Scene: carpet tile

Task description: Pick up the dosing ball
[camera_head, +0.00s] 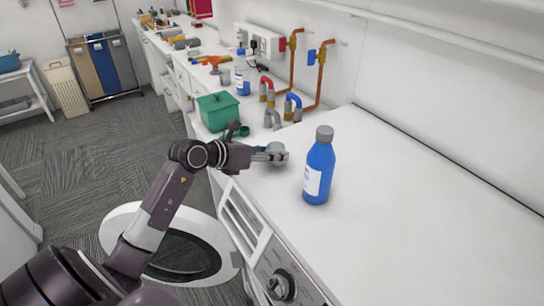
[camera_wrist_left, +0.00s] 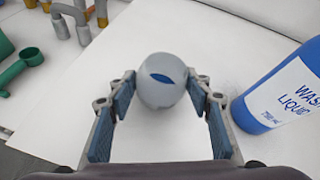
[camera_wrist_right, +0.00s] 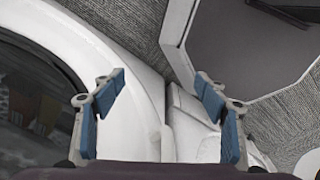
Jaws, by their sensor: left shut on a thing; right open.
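The dosing ball is a small, pale grey, translucent ball with a dark blue opening; it shows in the head view (camera_head: 277,147) and in the left wrist view (camera_wrist_left: 160,92). My left gripper (camera_head: 268,154) is shut on it, over the white worktop (camera_head: 400,230). In the left wrist view its blue-padded fingers stand on both sides of the ball. I cannot tell whether the ball touches the worktop. My right gripper (camera_wrist_right: 160,88) is open and empty in the right wrist view, over the round washing machine door (camera_wrist_right: 135,60). The right gripper is not seen in the head view.
A blue wash liquid bottle (camera_head: 318,172) stands upright just right of the ball. A green box (camera_head: 217,110), a green scoop (camera_wrist_left: 28,64) and pipes with red and blue valves (camera_head: 292,104) are behind. The washer door (camera_head: 128,222) hangs open below. The front right worktop is clear.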

